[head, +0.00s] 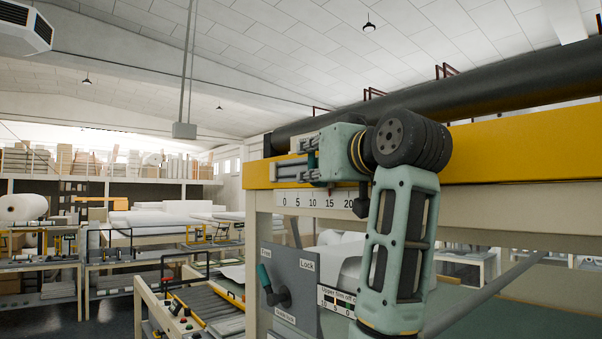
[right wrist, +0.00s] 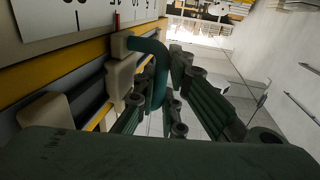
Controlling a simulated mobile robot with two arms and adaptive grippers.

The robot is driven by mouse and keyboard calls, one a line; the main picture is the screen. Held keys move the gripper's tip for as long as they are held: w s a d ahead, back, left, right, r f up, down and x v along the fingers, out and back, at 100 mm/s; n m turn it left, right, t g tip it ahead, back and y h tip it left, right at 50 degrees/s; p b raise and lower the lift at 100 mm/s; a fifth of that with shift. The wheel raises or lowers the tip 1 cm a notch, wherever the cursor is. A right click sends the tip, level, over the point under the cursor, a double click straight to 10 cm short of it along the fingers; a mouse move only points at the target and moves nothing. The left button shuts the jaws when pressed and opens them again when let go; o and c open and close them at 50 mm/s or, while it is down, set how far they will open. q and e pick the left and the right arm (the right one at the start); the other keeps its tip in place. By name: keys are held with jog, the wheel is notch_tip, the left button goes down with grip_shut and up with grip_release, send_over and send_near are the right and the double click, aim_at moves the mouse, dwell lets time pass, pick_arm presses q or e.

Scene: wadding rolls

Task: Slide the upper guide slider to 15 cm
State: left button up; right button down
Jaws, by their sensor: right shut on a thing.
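The upper guide slider is a cream block (right wrist: 124,72) with a curved teal handle (right wrist: 157,70), on a grey and yellow rail in the right wrist view. A red pointer (right wrist: 117,20) stands by the white scale there. In the head view the scale (head: 318,201) reads 0, 5, 10, 15, 20 from left to right, under the yellow beam. My right gripper (head: 315,158) is at the slider, above the scale. In the wrist view its dark fingers (right wrist: 155,98) are shut around the teal handle. The exact pointer reading is unclear. My left gripper is out of view.
Below the scale, a grey panel (head: 290,308) marked Free and Lock carries a teal-handled lever (head: 269,284) tilted towards Free. A dark roller (head: 480,85) runs above the yellow beam (head: 530,145). Tables and a yellow-framed conveyor (head: 205,305) stand at the left.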

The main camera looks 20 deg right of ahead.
jog(key=shift+w, duration=0.1)
jog(key=c, duration=2.1)
grip_release()
jog(key=shift+w+a+f, duration=0.1)
jog(key=shift+w, duration=0.05)
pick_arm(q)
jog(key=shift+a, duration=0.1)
pick_arm(e)
jog(key=shift+s, duration=0.2)
jog(key=s, duration=0.4)
jog(key=s+d, duration=0.1)
jog(key=s, duration=0.2)
jog(key=s+d, duration=0.1)
jog(key=s, duration=0.3)
jog(key=shift+s, duration=0.3)
